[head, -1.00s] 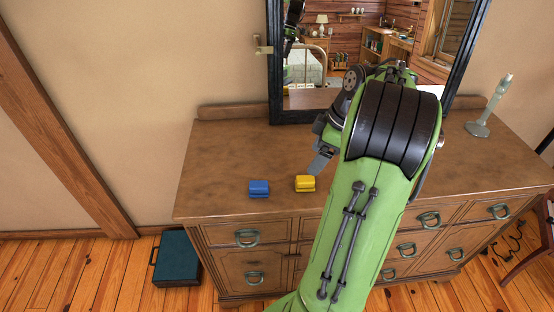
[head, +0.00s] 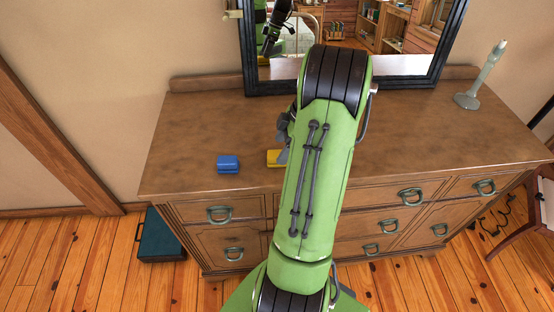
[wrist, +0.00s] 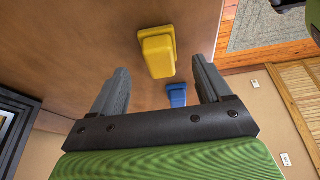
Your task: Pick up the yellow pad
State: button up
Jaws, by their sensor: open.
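The yellow pad (head: 273,158) lies on the wooden dresser top near its front edge, partly hidden by my green arm in the head view. In the wrist view the yellow pad (wrist: 157,52) is ahead of my gripper, just beyond the gap between the fingers, nearer the right finger. My gripper (wrist: 160,78) is open with nothing between its fingers. In the head view my gripper is mostly hidden behind my arm, with a grey part showing just beside the pad.
A blue pad (head: 228,164) lies on the dresser (head: 200,130) left of the yellow one. A framed mirror (head: 262,88) stands at the back. A candlestick (head: 480,78) stands at the right. A dark teal case (head: 158,238) is on the floor at left.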

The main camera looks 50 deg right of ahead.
aim_at(278, 153)
jog(key=x, duration=0.4)
jog(key=shift+f, duration=0.1)
jog(key=c, duration=1.1)
notch_tip(278, 153, up, 10)
jog(key=shift+r+p, duration=0.1)
jog(key=shift+p, duration=0.7)
jog(key=shift+c, duration=0.2)
